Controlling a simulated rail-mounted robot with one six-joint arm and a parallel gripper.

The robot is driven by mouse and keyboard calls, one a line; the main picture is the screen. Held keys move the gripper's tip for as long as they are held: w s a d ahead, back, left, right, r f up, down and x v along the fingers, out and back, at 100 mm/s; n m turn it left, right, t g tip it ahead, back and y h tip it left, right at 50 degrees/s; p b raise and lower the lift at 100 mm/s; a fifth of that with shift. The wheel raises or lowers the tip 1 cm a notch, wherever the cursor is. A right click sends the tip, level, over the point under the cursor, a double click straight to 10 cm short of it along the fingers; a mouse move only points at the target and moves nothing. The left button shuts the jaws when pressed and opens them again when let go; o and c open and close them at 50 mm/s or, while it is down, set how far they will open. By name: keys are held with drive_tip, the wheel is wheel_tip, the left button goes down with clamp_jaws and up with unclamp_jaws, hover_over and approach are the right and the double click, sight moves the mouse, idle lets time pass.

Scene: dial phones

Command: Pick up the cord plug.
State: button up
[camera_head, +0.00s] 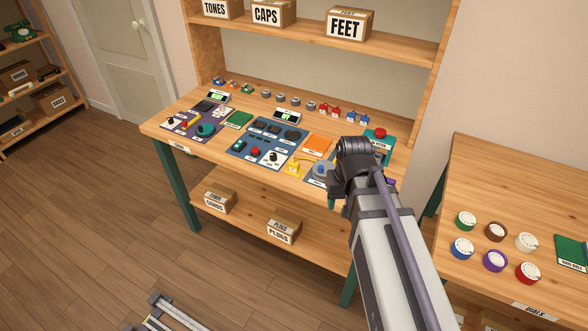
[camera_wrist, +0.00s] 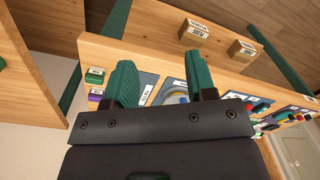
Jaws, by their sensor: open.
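I cannot pick out the cord plug for certain in either view. Small red and blue pieces (camera_head: 336,111) stand along the bench's back right edge in the head view, too small to name surely. My gripper (camera_wrist: 160,62) is open, with two green fingers apart and nothing held between them. It hangs over the bench's front right part. Beyond the fingers in the wrist view is a grey-blue round part (camera_wrist: 176,98) on a mat, partly hidden by the gripper. In the head view my arm hides the bench's right front corner.
The wooden bench (camera_head: 160,127) carries control panels, a yellow piece (camera_head: 293,167), an orange pad (camera_head: 317,145) and a teal stand (camera_head: 379,142) with a red top. Boxes stand on the lower shelf, including a plugs box (camera_head: 284,230). A right table (camera_head: 480,165) holds coloured dials (camera_head: 495,232).

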drive_tip(key=w+a+f+m+y, duration=0.1)
drive_tip(key=w+a+m, duration=0.2)
drive_tip(key=w+m, duration=0.7)
drive_tip(key=m+t+y+b, duration=0.1)
drive_tip(key=m+t+y, duration=0.15)
drive_tip(key=m, duration=1.15)
approach(294, 163)
drive_tip(key=b+x, duration=0.1)
drive_tip(key=b, duration=0.1)
drive_tip(key=b+x, duration=0.1)
drive_tip(key=x, duration=0.1)
drive_tip(key=b+x, duration=0.2)
drive_tip(key=shift+w+d+f+b, duration=0.15)
drive_tip(key=shift+d+f+b, duration=0.05)
drive_tip(key=shift+f+b, duration=0.1)
drive_tip(key=shift+a, duration=0.1)
drive_tip(key=b+x, duration=0.4)
drive_tip(key=x, duration=0.1)
drive_tip(key=shift+a+b, duration=0.15)
drive_tip(key=shift+b, duration=0.2)
drive_tip(key=shift+r, duration=0.25)
clamp_jaws()
